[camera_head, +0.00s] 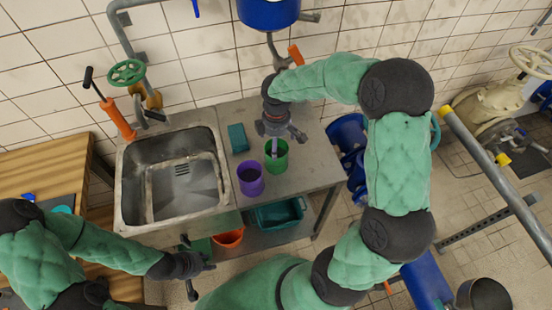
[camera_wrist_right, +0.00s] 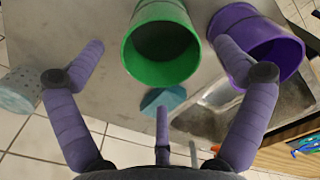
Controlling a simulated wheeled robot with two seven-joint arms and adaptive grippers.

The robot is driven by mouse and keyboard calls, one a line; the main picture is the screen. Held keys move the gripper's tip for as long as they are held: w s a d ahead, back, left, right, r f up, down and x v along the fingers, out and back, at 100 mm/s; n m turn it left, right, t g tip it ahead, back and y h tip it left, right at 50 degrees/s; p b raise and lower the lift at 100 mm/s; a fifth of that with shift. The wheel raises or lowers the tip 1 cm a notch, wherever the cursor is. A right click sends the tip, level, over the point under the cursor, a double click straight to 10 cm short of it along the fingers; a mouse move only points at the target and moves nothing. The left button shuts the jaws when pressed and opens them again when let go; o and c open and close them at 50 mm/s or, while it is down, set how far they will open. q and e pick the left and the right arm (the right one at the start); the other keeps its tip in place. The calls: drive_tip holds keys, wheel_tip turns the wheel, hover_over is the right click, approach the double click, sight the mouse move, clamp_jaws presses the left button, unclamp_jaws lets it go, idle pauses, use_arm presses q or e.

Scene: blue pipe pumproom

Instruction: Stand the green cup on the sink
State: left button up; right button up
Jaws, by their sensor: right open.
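The green cup (camera_head: 281,163) stands upright on the steel counter, right of the sink (camera_head: 122,200), whose basin looks empty. In the right wrist view the green cup (camera_wrist_right: 160,68) shows its open mouth at top centre. My right gripper (camera_head: 275,142) hangs over the cup and hides part of its rim in the head view; its fingers (camera_wrist_right: 162,105) are spread, with nothing between them. My left gripper (camera_head: 200,265) is open and empty, low in front of the sink and away from the cup.
A purple cup (camera_head: 250,180) stands close left of the green one. A teal block (camera_head: 238,138) lies behind it, near the sink's right rim. Orange and teal (camera_head: 278,214) bins sit below.

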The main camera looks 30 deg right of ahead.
wheel_tip(320, 180, down, 4)
drive_tip(key=shift+r+b, duration=0.1)
drive_tip(key=shift+b, duration=0.25)
drive_tip(key=shift+f+b, duration=0.75)
drive_tip(key=shift+f, duration=1.65)
drive_tip(key=shift+s+a, duration=0.1)
drive_tip(key=shift+s, duration=0.05)
drive_tip(key=c, duration=1.1)
drive_tip(key=shift+c, duration=0.2)
drive_tip(key=shift+r, duration=0.1)
